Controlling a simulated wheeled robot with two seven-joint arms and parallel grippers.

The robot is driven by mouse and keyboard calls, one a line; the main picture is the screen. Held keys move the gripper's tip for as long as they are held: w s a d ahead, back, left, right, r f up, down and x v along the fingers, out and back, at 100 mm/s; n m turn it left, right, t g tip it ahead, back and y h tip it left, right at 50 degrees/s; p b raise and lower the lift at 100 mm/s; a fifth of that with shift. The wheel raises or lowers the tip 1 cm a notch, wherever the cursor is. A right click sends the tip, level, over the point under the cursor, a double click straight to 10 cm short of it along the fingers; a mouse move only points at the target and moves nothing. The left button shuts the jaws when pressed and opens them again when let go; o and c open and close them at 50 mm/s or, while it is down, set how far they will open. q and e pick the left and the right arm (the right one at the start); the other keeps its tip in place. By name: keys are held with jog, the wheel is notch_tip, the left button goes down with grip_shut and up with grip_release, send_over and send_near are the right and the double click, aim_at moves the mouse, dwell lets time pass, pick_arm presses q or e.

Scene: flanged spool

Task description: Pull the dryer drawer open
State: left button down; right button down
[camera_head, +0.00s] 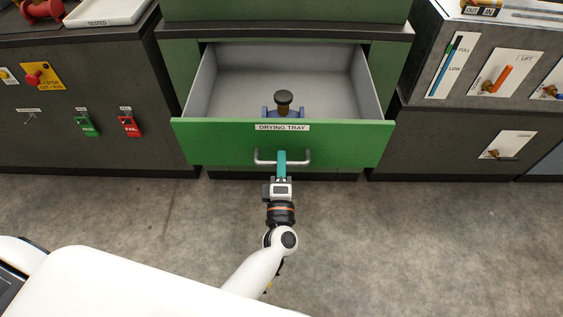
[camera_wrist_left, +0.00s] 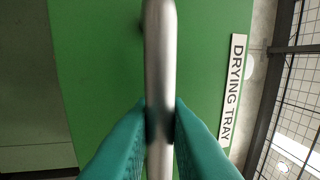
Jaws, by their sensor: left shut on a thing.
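The green dryer drawer (camera_head: 340,140), labelled "DRYING TRAY", stands well out from its green cabinet, and its grey inside shows. A silver bar handle (camera_head: 300,158) runs across its front. My left gripper (camera_head: 282,160) is shut on this handle near its middle. In the left wrist view the teal fingers (camera_wrist_left: 160,125) close on both sides of the silver bar (camera_wrist_left: 160,60), with the green front (camera_wrist_left: 95,60) behind it. Inside the drawer, near the front, is a dark-topped brown piece (camera_head: 283,98) in a blue holder (camera_head: 267,112). My right gripper does not show.
Dark cabinets stand on both sides. The left one has a yellow stop plate (camera_head: 43,76) and green and red tags; the right one has panels with an orange lever (camera_head: 497,80). A white tray (camera_head: 108,10) lies at top left. The concrete floor (camera_head: 420,240) is clear.

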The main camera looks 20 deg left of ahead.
pick_arm(q)
jog(key=c, duration=1.5)
grip_release()
